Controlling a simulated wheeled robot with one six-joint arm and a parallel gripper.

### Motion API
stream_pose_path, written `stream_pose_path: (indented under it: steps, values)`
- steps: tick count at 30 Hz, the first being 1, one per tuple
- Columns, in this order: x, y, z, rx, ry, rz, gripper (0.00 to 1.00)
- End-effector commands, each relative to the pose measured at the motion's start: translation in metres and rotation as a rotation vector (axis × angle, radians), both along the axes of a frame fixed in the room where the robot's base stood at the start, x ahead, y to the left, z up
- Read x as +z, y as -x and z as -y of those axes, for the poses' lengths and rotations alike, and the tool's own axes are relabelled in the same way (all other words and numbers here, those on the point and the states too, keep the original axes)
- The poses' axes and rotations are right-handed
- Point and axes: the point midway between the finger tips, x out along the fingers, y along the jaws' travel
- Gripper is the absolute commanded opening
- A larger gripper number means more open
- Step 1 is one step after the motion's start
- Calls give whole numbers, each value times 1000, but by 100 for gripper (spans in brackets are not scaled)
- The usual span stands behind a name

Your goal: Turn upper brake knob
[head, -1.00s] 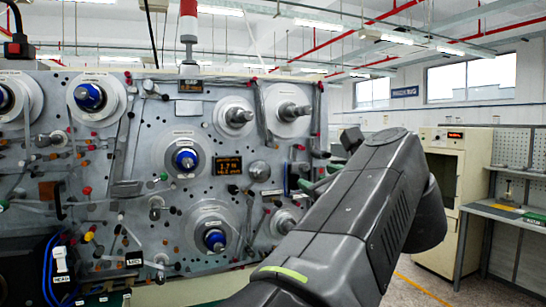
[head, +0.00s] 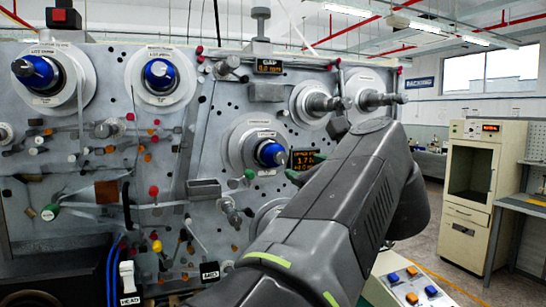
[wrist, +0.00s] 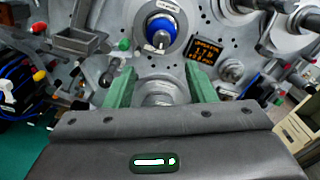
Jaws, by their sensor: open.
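My gripper (wrist: 161,76) is open, its two green fingers pointing at the machine panel in the wrist view. A round grey part (wrist: 160,92) shows between the fingers, partly hidden by my gripper body; I cannot tell if it is the upper brake knob. It looks apart from both fingers. In the head view my arm hides most of the gripper and the panel behind it. No knob can be surely named as the upper brake knob.
A blue-hubbed spindle (head: 270,153) stands out from the grey panel (head: 225,110), also above my fingers in the wrist view (wrist: 160,30). Grey spindles (head: 318,103) project at upper right. A small display (wrist: 217,56) is right of the fingers. A beige cabinet (head: 482,190) stands right.

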Motion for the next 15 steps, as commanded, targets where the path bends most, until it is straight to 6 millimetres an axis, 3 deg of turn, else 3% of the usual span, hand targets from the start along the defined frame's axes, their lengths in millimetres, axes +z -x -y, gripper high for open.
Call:
stream_pose_path:
  steps: [8,15]
  values:
    - [1,-17,-8,5,-2,-2,50]
    - [2,-46,-20,6,-2,-2,50]
